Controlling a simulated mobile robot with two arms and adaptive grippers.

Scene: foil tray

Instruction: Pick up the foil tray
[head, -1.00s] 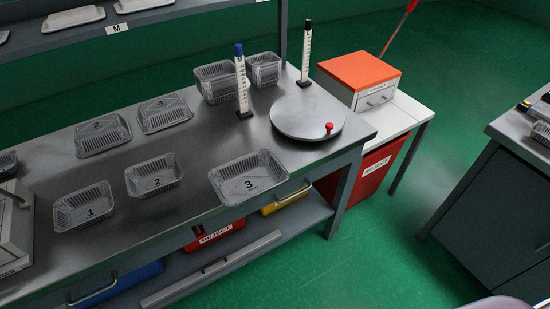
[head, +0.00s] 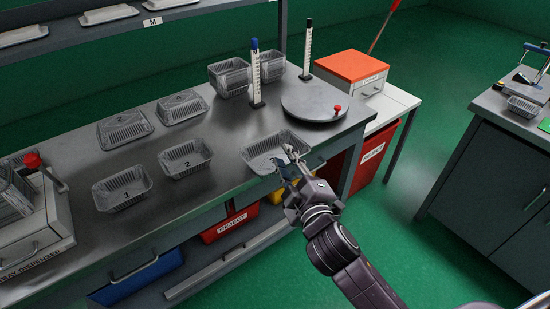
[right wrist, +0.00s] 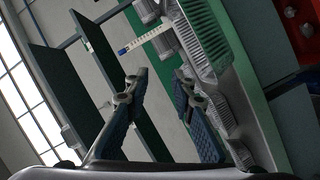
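Several ribbed foil trays are on the steel bench. Upright tray 3 (head: 262,146) is near the bench's front edge, partly hidden by my right gripper (head: 283,166). Trays 2 (head: 186,158) and 1 (head: 123,190) stand in a row to its left. Two trays lie upside down behind them, one (head: 124,129) on the left and one (head: 182,107) on the right. My right gripper is at the front right of tray 3. In the right wrist view its fingers (right wrist: 158,90) are apart, with ribbed foil (right wrist: 204,35) beside the right finger. I cannot tell whether they touch it. My left gripper is out of view.
A white post with a blue top (head: 255,75) and another with a black top (head: 307,50) rise behind tray 3. A round plate (head: 310,103) with a red knob is at the bench's right. Stacked trays (head: 229,78) stand at the back. A tray dispenser (head: 35,225) is at left.

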